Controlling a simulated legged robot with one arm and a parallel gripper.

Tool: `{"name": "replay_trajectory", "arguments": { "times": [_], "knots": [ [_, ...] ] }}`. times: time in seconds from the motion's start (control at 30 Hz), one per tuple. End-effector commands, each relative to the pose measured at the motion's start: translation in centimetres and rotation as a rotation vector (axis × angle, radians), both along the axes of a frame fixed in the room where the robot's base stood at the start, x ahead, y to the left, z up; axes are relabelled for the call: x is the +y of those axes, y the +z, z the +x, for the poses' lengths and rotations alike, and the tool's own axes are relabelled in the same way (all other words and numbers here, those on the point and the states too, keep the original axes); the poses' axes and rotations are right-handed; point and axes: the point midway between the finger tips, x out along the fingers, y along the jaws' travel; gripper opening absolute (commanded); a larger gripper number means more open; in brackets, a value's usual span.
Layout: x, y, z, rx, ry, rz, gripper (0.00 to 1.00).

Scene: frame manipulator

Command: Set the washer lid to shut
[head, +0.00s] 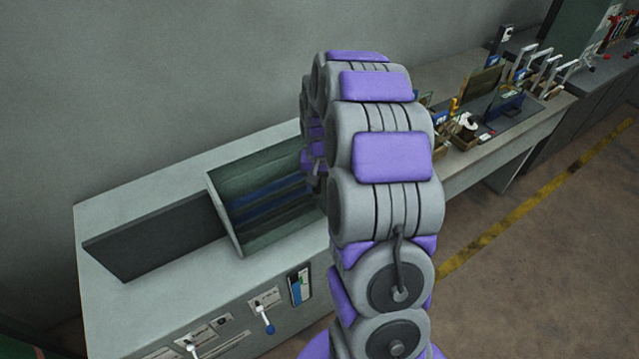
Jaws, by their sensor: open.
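The washer (130,300) is a long light grey bench-like unit against the wall. Its basin (212,195) is open at the top, with a dark green inside and blue strips at the bottom. A dark grey panel, which looks like the washer lid (155,237), stands raised on the left of the basin and does not cover it. My gripper (314,180) shows only in part over the right side of the basin, behind my arm. It is open and apart from the lid. My arm hides most of it and the basin's right end.
Levers with blue knobs and a small blue-and-white panel (299,284) are on the washer's front face. At the right, a bench (545,122) holds trays, tools and small parts. The floor (540,255) at the right is clear, with a yellow line.

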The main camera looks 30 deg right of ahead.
Motion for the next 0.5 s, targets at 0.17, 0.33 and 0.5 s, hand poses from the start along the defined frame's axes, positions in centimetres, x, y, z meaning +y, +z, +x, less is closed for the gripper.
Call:
{"name": "replay_trajectory", "arguments": {
  "times": [0.17,0.33,0.5],
  "knots": [
    [0.1,0.1,0.0,0.001,0.000,-0.001,0.44],
    [0.1,1.5,0.1,-0.005,0.000,-0.002,0.44],
    [-0.2,4.8,0.2,-0.006,-0.001,-0.002,0.44]
  ]
}}
